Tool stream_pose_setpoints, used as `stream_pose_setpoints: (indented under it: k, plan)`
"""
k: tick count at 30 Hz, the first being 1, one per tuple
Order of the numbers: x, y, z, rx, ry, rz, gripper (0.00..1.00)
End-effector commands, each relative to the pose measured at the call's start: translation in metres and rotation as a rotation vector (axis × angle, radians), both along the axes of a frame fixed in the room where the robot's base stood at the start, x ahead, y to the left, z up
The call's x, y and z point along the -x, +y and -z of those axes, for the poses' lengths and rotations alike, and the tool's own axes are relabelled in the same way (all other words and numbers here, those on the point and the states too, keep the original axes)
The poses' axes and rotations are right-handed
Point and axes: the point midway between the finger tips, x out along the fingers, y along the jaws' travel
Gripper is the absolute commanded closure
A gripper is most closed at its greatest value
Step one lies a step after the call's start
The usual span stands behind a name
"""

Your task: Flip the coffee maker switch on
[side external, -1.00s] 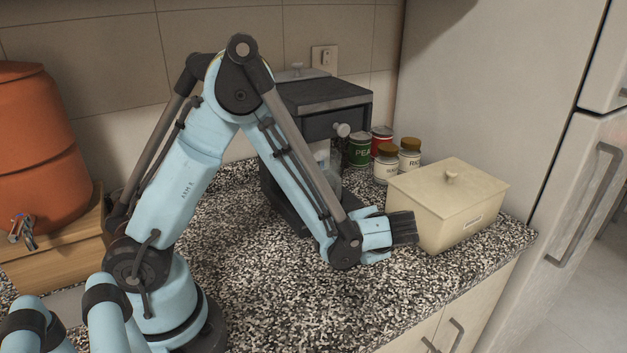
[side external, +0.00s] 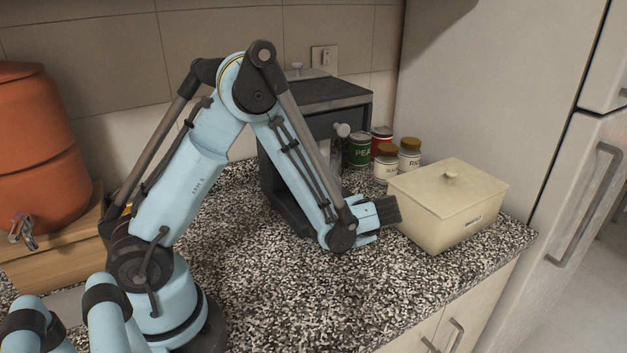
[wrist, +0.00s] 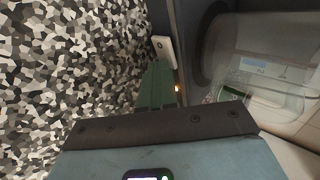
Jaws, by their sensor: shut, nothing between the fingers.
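The coffee maker (side external: 325,95) is a dark boxy machine near the back wall, partly hidden behind my arm. In the wrist view its dark side and base edge (wrist: 184,35) run down the middle, with a clear glass carafe (wrist: 265,60) to the right. A small pale plate with a dark dot (wrist: 163,48), possibly the switch, sits at the base edge. My gripper (wrist: 158,70) is shut and empty, its greenish fingers just below that plate in the picture; contact is unclear. In the side view my gripper (side external: 384,212) is in front of the coffee maker.
A cream lidded box (side external: 450,205) stands close to the right of my gripper. Cans and jars (side external: 386,155) stand behind it. An orange dispenser (side external: 45,150) on a wooden box is at the left. The speckled counter (side external: 290,290) is clear in front.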

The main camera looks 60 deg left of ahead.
Motion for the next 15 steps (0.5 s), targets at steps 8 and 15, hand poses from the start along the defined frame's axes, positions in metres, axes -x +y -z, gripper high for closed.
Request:
stream_pose_setpoints:
  k: [8,15]
  plan:
    - [-0.0063,0.0113,0.0004,-0.005,-0.005,-0.07,1.0]
    - [-0.0058,0.0113,0.0006,-0.006,-0.004,-0.069,1.0]
